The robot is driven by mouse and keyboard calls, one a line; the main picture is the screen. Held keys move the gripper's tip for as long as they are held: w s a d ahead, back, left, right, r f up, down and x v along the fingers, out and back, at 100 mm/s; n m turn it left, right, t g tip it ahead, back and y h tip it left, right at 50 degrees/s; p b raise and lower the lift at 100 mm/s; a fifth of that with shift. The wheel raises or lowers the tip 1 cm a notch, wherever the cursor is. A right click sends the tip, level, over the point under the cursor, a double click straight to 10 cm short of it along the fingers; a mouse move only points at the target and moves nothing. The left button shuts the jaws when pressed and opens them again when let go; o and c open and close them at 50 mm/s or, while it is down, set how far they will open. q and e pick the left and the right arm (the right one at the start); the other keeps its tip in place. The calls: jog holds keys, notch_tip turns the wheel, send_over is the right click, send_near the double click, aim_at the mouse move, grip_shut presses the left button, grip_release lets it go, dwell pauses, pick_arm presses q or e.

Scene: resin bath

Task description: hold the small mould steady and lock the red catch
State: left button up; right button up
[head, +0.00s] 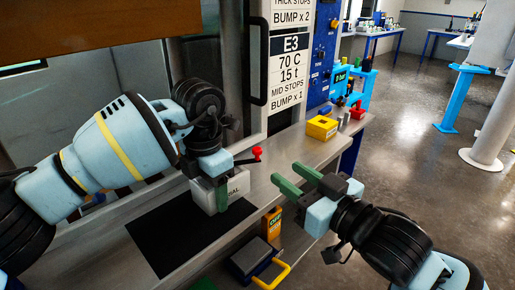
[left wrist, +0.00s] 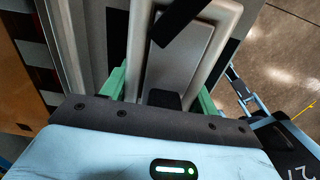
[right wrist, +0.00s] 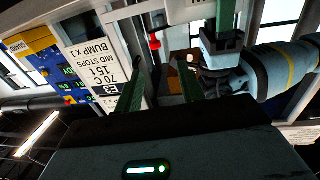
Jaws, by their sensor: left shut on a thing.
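The small mould (head: 238,184) is a pale box with dark lettering on the steel bench, partly hidden by my left gripper. My left gripper (head: 219,190) reaches down from above and is shut on it. In the left wrist view the grey mould (left wrist: 170,72) sits between the green fingers. The red catch (head: 257,153) is a red knob on a dark lever, sticking out to the right above the mould. It also shows in the right wrist view (right wrist: 155,42). My right gripper (head: 299,180) is open and empty, to the right of the knob and apart from it.
A black mat (head: 165,237) lies on the bench near the mould. A yellow block (head: 322,127) stands farther back along the bench edge. An orange box (head: 272,223) and a yellow-handled caddy (head: 255,262) stand below the front edge. A sign panel (head: 291,60) rises behind.

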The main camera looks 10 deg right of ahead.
aim_at(260, 151)
jog(key=shift+h, duration=0.3)
jog(key=x, duration=1.2)
jog(key=shift+w+d+r, duration=0.1)
jog(key=shift+d, duration=0.15)
grip_shut()
